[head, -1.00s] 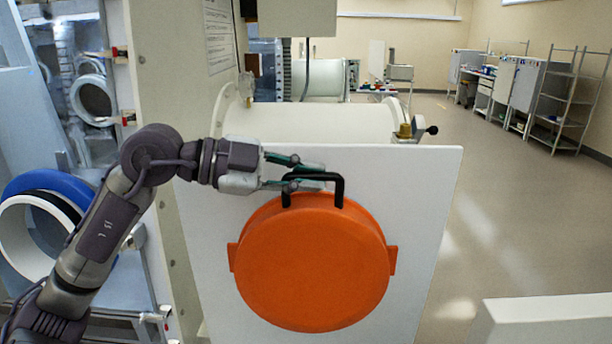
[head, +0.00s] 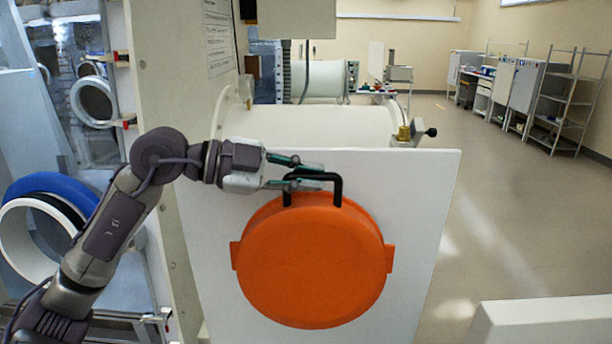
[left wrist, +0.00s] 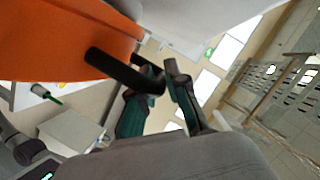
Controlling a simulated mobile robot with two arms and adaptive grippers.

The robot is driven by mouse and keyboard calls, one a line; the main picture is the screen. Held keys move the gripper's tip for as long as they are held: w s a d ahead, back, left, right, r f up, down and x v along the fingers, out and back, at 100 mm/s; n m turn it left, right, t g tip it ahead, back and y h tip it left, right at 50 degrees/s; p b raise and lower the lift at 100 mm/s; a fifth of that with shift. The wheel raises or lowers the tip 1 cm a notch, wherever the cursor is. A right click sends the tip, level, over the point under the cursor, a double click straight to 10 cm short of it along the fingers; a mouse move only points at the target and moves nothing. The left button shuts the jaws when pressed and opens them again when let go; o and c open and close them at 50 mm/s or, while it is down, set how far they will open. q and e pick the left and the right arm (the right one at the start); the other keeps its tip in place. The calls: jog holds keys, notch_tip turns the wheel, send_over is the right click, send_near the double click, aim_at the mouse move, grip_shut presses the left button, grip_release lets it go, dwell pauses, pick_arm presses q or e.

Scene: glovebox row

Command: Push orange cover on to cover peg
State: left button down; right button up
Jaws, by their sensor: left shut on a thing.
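The round orange cover (head: 310,262) sits upright against the white panel (head: 415,210), with a small lug at each side. A black bar handle (head: 338,190) stands at its top. My left gripper (head: 300,175) comes in from the left and is shut on the handle near its left end. In the left wrist view the gripper fingers (left wrist: 160,98) close around the black handle (left wrist: 122,70), with the orange cover (left wrist: 60,45) at upper left. The cover peg cannot be made out; whether it is behind the cover cannot be told. My right gripper is not in view.
A white cylindrical chamber (head: 310,125) with a brass-and-black latch (head: 405,134) lies behind the panel. A blue and white ring port (head: 35,235) is at the left. A white block (head: 545,322) stands at lower right. Open floor (head: 510,220) lies to the right.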

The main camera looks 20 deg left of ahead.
pick_arm(q)
jog(key=shift+w+a+f, duration=0.15)
jog(key=shift+w, duration=0.3)
dwell(0.6)
jog(key=c, duration=1.1)
grip_release()
jog(key=shift+f, duration=0.1)
jog(key=shift+a, duration=0.1)
jog(key=shift+s+a, duration=0.15)
jog(key=shift+a, duration=0.15)
jog(key=v, duration=1.1)
jog(key=shift+r, duration=0.25)
jog(key=shift+s, duration=0.1)
